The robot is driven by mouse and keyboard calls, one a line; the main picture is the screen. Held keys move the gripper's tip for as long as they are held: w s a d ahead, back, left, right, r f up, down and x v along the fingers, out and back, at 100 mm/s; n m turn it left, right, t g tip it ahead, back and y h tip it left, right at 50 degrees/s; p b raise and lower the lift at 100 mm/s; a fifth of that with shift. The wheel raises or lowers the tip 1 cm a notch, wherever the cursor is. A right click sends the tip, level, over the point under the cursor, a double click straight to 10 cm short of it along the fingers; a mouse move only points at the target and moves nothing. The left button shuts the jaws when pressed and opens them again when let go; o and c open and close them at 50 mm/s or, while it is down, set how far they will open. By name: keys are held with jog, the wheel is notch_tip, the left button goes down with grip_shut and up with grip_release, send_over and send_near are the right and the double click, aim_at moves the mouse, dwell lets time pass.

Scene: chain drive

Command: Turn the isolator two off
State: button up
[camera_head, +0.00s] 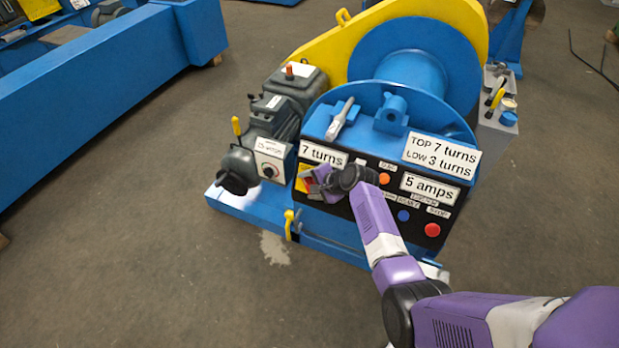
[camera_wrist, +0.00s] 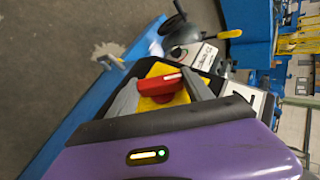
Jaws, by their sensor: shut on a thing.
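A rotary isolator switch has a red handle (camera_wrist: 158,84) on a yellow plate (camera_wrist: 165,70). It sits at the left end of the black control panel (camera_head: 409,222), where its yellow plate (camera_head: 301,178) shows beside my gripper. My gripper (camera_head: 318,182) is at the switch. In the wrist view its two grey fingers (camera_wrist: 160,88) are shut on the red handle, one on each side. My gripper hides part of the switch in the head view. No number for the isolator can be read.
A white box with a dark knob (camera_head: 269,171) is left of the panel, by a grey motor (camera_head: 277,120). Orange, blue and red buttons (camera_head: 432,230) lie to the right. A yellow lever (camera_head: 236,126) stands up at left. The floor in front is clear.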

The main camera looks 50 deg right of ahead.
jog(key=shift+n+g+p, duration=0.4)
jog(key=shift+g+p, duration=0.1)
jog(key=shift+a, duration=0.1)
jog(key=o, duration=1.4)
jog(key=shift+c, duration=0.2)
jog(key=p+v, duration=0.1)
jog(key=v, duration=0.6)
jog(key=shift+s+r, duration=0.15)
jog(key=shift+r, duration=0.2)
